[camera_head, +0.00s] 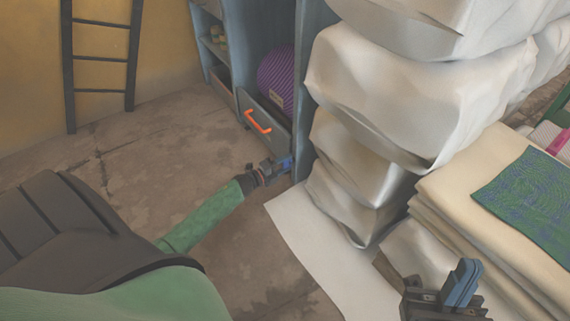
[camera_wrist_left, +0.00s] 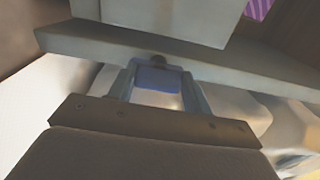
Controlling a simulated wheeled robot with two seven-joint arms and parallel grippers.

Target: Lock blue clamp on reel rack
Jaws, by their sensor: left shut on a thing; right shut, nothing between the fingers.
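The blue clamp (camera_wrist_left: 158,78) sits at the edge of a grey-blue board of the rack, between the fingers of my left gripper (camera_wrist_left: 157,92) in the left wrist view. The gripper is shut on it. In the head view the left gripper (camera_head: 276,172) is small, at the lower front edge of the blue rack (camera_head: 303,95), and the clamp is mostly hidden there. I cannot tell whether the clamp is locked. A purple reel (camera_head: 277,78) stands inside the rack. My right gripper (camera_head: 455,290) is shut and empty at the lower right.
Tall white wrapped bundles (camera_head: 420,80) stand right of the rack. Folded cream cloth (camera_head: 500,185) with a green-blue patterned piece (camera_head: 530,195) lies at right. A dark ladder (camera_head: 101,57) leans at the back left. Floor at left is clear.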

